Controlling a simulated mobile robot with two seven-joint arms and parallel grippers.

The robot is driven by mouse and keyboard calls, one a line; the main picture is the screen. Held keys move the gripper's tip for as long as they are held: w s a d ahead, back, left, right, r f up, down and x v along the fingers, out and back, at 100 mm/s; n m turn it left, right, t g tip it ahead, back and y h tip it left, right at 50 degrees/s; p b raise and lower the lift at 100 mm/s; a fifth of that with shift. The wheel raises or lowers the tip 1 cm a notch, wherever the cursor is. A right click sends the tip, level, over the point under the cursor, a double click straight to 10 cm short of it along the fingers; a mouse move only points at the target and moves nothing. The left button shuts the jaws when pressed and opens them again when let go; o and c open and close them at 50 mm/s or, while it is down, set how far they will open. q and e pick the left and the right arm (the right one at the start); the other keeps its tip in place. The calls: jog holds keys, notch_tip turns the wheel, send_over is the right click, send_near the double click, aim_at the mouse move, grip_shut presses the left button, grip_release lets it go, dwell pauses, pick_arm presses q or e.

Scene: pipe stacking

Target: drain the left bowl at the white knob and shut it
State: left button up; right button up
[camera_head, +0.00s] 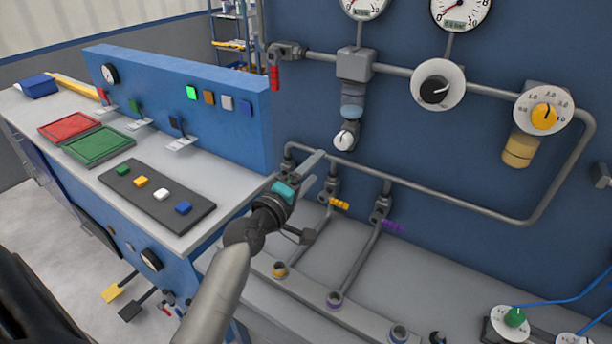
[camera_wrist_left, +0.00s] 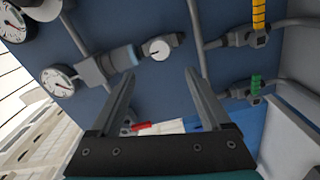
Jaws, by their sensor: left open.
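The left bowl (camera_head: 352,105) hangs under a grey block on the wall pipe and has a bluish band. The white knob (camera_head: 344,138) is at its lower end. In the left wrist view the bowl (camera_wrist_left: 122,57) lies sideways, with the white knob (camera_wrist_left: 159,49) beyond the gap between my fingers. My left gripper (camera_head: 318,167) is open and empty, below and left of the knob and apart from it. Its two fingers also show in the left wrist view (camera_wrist_left: 160,82). The knob's turn position is too small to tell. My right gripper is not in view.
A grey pipe (camera_head: 430,195) runs close to my fingers, with valves with yellow (camera_head: 340,204) and purple (camera_head: 392,227) handles below. A red-handled valve (camera_head: 275,78) is up left. An amber bowl (camera_head: 519,150) hangs at right. A blue console (camera_head: 180,100) stands at left.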

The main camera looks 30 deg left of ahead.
pick_arm(q)
jog(key=shift+s, duration=1.1)
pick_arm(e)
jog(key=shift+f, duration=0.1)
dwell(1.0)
